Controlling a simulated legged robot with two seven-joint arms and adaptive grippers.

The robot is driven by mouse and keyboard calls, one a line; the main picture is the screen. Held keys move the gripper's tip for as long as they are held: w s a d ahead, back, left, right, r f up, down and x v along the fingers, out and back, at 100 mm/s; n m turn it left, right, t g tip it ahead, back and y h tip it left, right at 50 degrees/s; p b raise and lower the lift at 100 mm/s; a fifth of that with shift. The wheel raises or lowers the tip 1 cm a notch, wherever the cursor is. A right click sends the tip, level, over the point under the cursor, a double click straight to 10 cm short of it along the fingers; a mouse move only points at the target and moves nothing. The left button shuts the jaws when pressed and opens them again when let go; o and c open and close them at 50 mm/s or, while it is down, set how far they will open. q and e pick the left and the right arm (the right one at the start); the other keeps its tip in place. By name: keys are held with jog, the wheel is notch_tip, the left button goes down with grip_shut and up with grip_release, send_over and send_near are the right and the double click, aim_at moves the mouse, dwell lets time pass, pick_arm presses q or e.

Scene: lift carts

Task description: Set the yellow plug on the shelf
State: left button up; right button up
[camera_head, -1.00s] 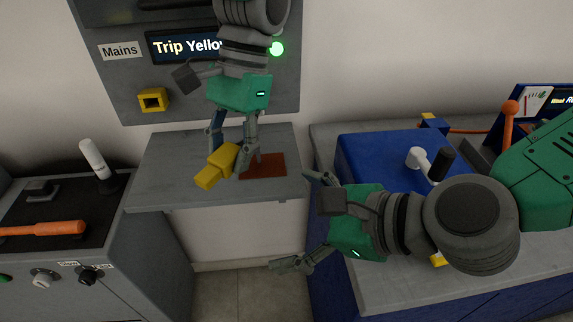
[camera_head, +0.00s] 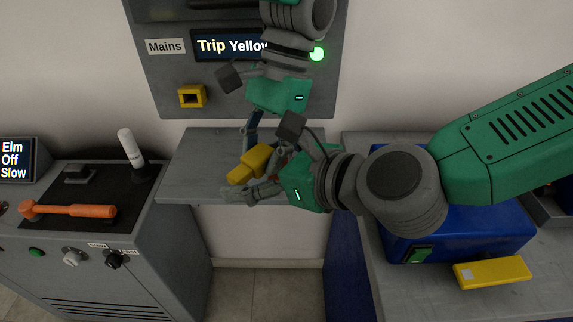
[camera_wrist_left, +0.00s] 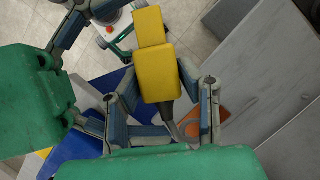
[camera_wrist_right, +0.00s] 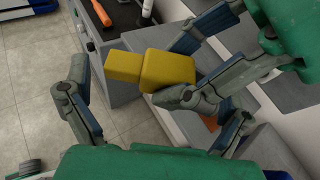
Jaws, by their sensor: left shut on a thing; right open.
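The yellow plug (camera_head: 250,163) is held above the grey shelf (camera_head: 190,170). My left gripper (camera_head: 258,150) comes down from the top and is shut on the plug, which also shows in the left wrist view (camera_wrist_left: 158,65). My right gripper (camera_head: 262,172) comes in from the right and is open. In the right wrist view the plug (camera_wrist_right: 155,68) lies ahead, between and beyond the open fingers; I cannot tell whether they touch it. The arms hide part of the shelf.
A wall panel with a yellow socket (camera_head: 192,96) and a display stands behind the shelf. A grey console (camera_head: 110,230) with an orange lever is on the left. A blue box (camera_head: 470,235) and a yellow block (camera_head: 492,272) are on the right bench. A reddish-brown patch (camera_wrist_left: 208,120) is on the shelf.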

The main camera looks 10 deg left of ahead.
jog(key=shift+w+a+f, duration=0.25)
jog(key=shift+a+f, duration=0.05)
jog(key=shift+a, duration=0.3)
pick_arm(q)
jog(key=shift+d, duration=0.1)
pick_arm(e)
jog(key=shift+d, duration=0.1)
jog(key=c, duration=0.9)
pick_arm(q)
jog(key=o, duration=1.3)
jog(key=shift+c, duration=0.2)
